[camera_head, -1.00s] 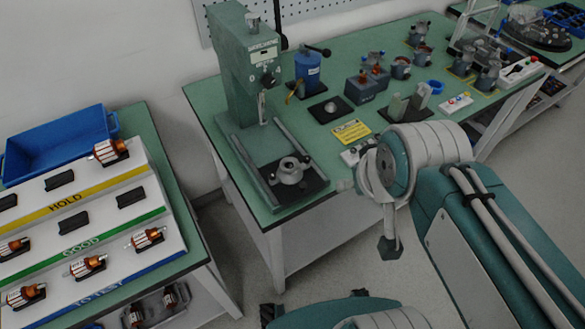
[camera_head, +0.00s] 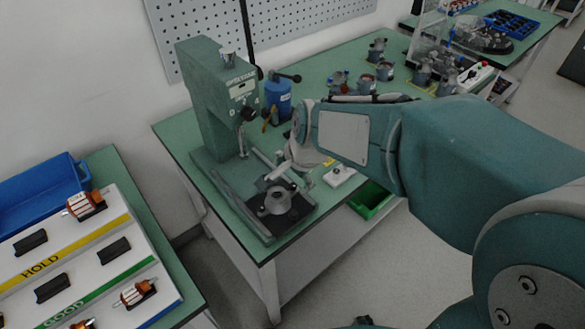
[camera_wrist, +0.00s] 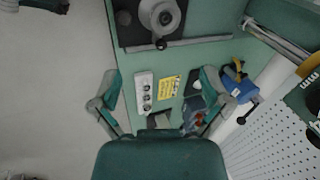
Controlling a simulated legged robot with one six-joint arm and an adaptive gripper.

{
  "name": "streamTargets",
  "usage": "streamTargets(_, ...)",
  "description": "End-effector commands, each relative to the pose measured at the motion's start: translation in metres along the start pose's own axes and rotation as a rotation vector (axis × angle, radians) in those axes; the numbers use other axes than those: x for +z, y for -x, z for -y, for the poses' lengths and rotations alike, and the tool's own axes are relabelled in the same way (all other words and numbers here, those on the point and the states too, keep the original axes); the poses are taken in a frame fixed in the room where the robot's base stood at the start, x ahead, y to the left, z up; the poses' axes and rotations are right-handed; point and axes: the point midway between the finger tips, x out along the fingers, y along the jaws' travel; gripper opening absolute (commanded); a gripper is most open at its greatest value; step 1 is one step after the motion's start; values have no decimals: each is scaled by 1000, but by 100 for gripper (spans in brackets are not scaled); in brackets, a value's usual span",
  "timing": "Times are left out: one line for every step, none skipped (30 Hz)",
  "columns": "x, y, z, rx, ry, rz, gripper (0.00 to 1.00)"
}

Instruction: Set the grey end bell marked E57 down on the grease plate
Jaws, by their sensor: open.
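A grey round end bell (camera_head: 277,201) sits on a black plate (camera_head: 296,208) at the foot of the green press; no E57 mark is legible. The end bell also shows at the top of the wrist view (camera_wrist: 160,15). My gripper (camera_wrist: 157,90) is open and empty above the bench, with the end bell beyond its fingertips. In the head view, my gripper (camera_head: 282,172) is close behind the end bell, partly hidden by my arm. A small dark plate (camera_wrist: 192,88), possibly the grease plate, is partly hidden by a finger in the wrist view.
The green press (camera_head: 215,100) stands left of my arm, with a blue canister (camera_head: 278,96) behind. A yellow card (camera_wrist: 168,88) and a white box with knobs (camera_wrist: 143,92) lie between my fingers. A green bin (camera_head: 370,200) is below the bench edge.

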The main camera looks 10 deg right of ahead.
Motion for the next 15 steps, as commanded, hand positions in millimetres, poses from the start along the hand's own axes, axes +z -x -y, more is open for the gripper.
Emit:
streamTargets(1,-10,4,6,-37,10,97)
streamTargets(1,-13,6,7,-56,13,97)
streamTargets(2,-17,8,9,-77,17,97)
streamTargets(2,-18,10,9,-87,19,97)
streamTargets(2,-20,10,9,-96,20,97)
streamTargets(2,-24,11,10,-101,21,97)
streamTargets(2,-27,11,10,-103,21,97)
streamTargets(3,-31,11,11,-103,21,97)
streamTargets(3,-37,11,12,-103,22,97)
streamTargets(3,-43,10,13,-102,21,97)
streamTargets(4,-48,10,14,-102,21,97)
streamTargets(4,-56,10,15,-101,21,97)
streamTargets(4,-60,10,14,-100,21,97)
streamTargets(5,-65,11,14,-99,20,97)
streamTargets(5,-70,11,14,-98,20,97)
